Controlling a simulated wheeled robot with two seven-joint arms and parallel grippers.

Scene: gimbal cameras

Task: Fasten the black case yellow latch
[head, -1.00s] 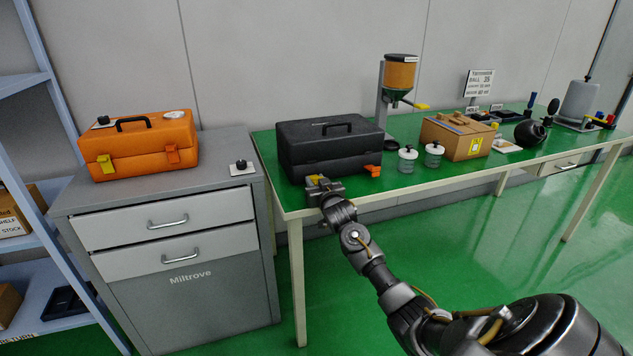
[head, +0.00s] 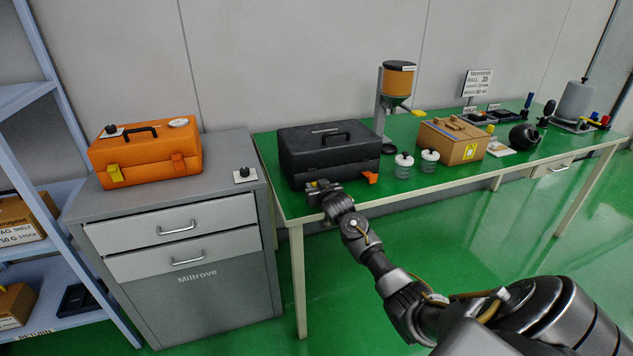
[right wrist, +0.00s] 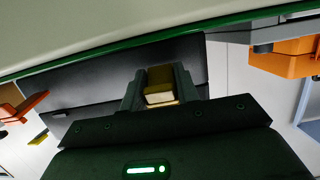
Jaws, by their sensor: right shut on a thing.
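The black case (head: 330,160) stands on the near left part of the green table, its lid down. My right gripper (head: 322,188) is at the left part of the case's front, shut on the yellow latch (head: 311,184). In the right wrist view the yellow latch (right wrist: 160,85) sits between the two fingers (right wrist: 160,90), in front of the dark case (right wrist: 110,80). The fingers hide much of it, so I cannot tell whether it is fastened. The case's orange latch (head: 371,177) juts out at the right front. My left gripper is not in view.
An orange case (head: 145,155) with its own latches stands on the grey cabinet (head: 185,240) at left. Two jars (head: 403,166) (head: 428,160) and a cardboard box (head: 452,143) stand right of the black case. The table's front edge (head: 390,200) runs close under my gripper.

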